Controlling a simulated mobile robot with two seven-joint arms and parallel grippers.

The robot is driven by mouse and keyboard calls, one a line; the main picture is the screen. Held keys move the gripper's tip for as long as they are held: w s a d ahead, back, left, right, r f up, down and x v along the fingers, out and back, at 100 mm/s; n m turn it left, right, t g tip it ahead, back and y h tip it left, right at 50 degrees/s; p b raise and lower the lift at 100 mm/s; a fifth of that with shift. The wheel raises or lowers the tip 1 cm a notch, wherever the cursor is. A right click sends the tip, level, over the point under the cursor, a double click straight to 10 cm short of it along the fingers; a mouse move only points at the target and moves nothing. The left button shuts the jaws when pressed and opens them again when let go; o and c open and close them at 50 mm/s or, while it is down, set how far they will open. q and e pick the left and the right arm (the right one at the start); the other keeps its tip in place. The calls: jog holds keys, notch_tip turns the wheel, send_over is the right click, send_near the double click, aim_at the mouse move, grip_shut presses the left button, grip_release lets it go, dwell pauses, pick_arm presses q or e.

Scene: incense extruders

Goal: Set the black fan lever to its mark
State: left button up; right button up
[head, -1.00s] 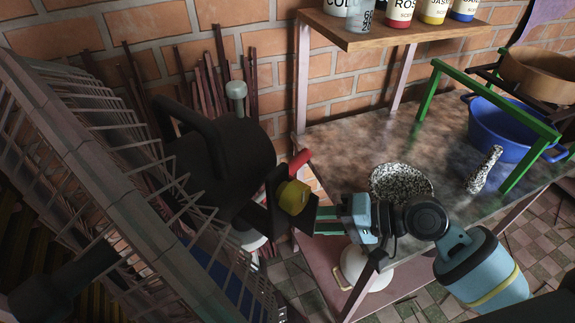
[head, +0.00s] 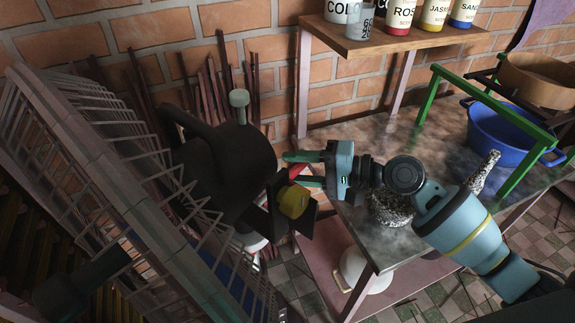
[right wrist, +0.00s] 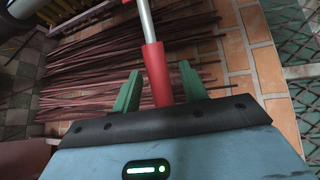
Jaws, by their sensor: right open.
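The black fan (head: 235,165) is a dark rounded housing with a thick curved handle, left of the table. A red grip (head: 298,170) sticks out at its right side, beside a yellow knob (head: 293,201) on a black plate. In the right wrist view the red grip (right wrist: 157,72) ends a pale metal rod (right wrist: 146,20). My right gripper (head: 292,168) is open, its green fingers on either side of the red grip. In the right wrist view the gripper (right wrist: 161,80) shows gaps beside the grip. I cannot make out a setting mark. My left gripper is out of view.
A slatted rack (head: 110,180) stands close on the left. The table (head: 375,140) on the right bears a speckled bowl (head: 390,210), a blue tub (head: 500,130) and a green frame (head: 435,80). A bottle shelf (head: 390,42) is above. Thin sticks lean on the brick wall.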

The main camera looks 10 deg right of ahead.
jog(key=shift+x, duration=1.3)
jog(key=shift+c, duration=0.4)
grip_shut()
